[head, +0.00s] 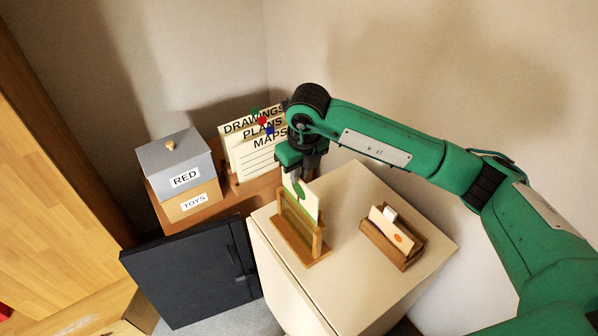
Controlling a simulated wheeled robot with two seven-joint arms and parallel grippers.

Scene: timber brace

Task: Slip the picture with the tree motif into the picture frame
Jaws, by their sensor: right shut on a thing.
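The picture with the tree motif (310,199) is a pale card with a green shape. It stands upright in line with the wooden picture frame (297,236) on the cream cabinet top. My right gripper (304,179) is shut on the card's top edge, directly above the frame. The card's lower part is at the frame's opening and partly hidden by its front, so I cannot tell how deep it sits. My left gripper is not in view.
A wooden holder (388,249) with a card bearing an orange mark stands at the right on the cream cabinet (345,291). Behind at left are a sign board (256,158), a grey RED box (176,165) and a TOYS box (193,204). A dark open door (190,275) is at lower left.

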